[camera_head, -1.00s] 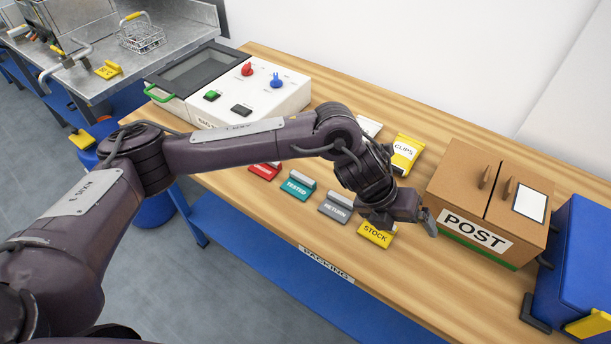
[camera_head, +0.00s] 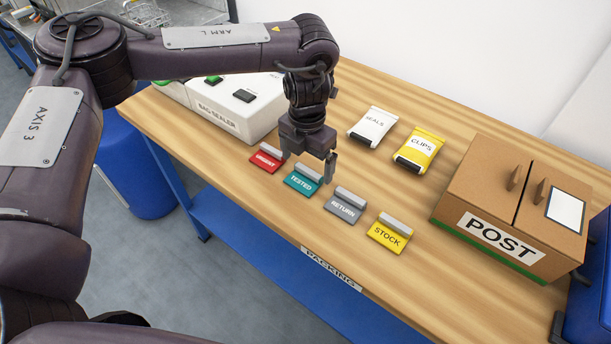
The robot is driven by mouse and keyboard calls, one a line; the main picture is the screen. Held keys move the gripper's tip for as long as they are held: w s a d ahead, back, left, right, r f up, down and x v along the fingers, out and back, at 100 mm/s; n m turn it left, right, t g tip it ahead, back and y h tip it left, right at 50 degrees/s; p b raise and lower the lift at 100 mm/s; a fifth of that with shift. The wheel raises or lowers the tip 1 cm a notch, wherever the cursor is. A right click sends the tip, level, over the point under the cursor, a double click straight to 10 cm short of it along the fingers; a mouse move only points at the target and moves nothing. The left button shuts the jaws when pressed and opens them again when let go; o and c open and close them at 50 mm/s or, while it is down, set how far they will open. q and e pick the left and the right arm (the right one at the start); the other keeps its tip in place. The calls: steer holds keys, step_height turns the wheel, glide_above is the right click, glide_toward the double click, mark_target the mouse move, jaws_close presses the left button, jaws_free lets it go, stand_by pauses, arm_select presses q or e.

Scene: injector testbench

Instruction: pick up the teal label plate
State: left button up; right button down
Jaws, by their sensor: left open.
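The teal label plate (camera_head: 301,184), marked TESTED, lies on the wooden packing table with a grey grip bar along its back edge. It is in a row between the red URGENT plate (camera_head: 266,160) and the grey RETURN plate (camera_head: 343,208). My left gripper (camera_head: 308,172) points down just above and behind the teal plate. It is open, and one finger shows at the right of the plate's bar. The gripper hides part of the bar, and I cannot tell whether it touches. My right gripper is out of view.
The yellow STOCK plate (camera_head: 389,234) ends the row. A white SEALS packet (camera_head: 371,127) and a yellow CLIPS packet (camera_head: 419,150) lie behind. The brown POST box (camera_head: 465,190) stands right, the white bag sealer (camera_head: 235,115) left. The table front is clear.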

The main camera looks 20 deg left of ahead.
mark_target(307, 172)
arm_select(q)
steer(key=shift+f, duration=1.6)
steer(key=shift+c, duration=0.4)
steer(key=c, duration=1)
steer(key=shift+o, duration=0.2)
